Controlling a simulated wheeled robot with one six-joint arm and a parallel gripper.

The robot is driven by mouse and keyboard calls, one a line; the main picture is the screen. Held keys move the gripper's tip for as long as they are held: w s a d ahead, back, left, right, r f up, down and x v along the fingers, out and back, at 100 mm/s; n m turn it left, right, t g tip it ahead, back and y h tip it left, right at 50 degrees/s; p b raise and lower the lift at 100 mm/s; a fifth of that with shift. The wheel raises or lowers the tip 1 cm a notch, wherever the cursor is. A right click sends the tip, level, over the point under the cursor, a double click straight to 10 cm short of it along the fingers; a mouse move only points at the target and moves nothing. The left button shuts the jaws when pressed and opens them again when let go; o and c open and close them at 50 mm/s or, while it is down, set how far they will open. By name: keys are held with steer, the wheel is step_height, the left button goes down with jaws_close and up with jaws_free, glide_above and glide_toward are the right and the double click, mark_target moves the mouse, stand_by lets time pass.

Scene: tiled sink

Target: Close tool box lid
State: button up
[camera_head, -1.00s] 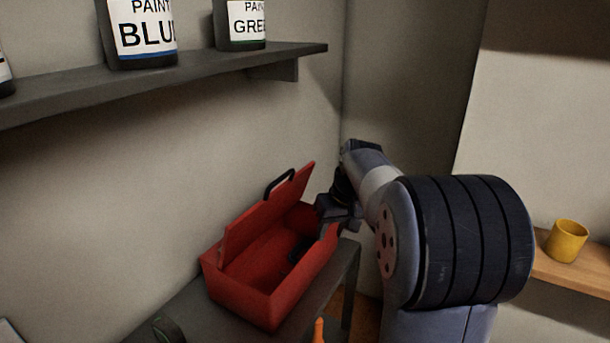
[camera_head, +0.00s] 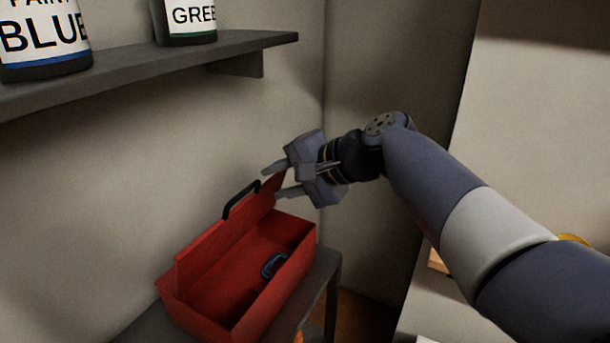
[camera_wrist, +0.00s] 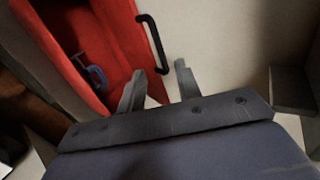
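The red tool box (camera_head: 190,312) stands on a dark grey table, its lid (camera_head: 218,240) raised upright along the wall side. A black handle (camera_head: 240,199) sticks out from the lid's outer face. My gripper (camera_head: 270,183) is at the lid's far right end, above the box's far corner. Its fingers are spread with a gap between them and hold nothing visible. In the wrist view the two fingertips (camera_wrist: 161,80) are apart near the red lid (camera_wrist: 122,42) and its handle (camera_wrist: 152,45). Whether a finger touches the lid I cannot tell.
A blue-handled item (camera_head: 272,265) lies inside the box. A grey shelf (camera_head: 150,75) with paint cans (camera_head: 188,22) runs along the wall above. The grey table (camera_head: 325,272) is narrow around the box. A wall corner rises behind my arm.

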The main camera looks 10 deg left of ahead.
mark_target(246, 193)
steer(key=b+x, duration=0.1)
steer(key=x, duration=0.9)
steer(key=shift+f+b, duration=0.15)
steer(key=shift+b, duration=0.2)
steer(key=shift+a, duration=0.1)
steer(key=shift+f, duration=0.2)
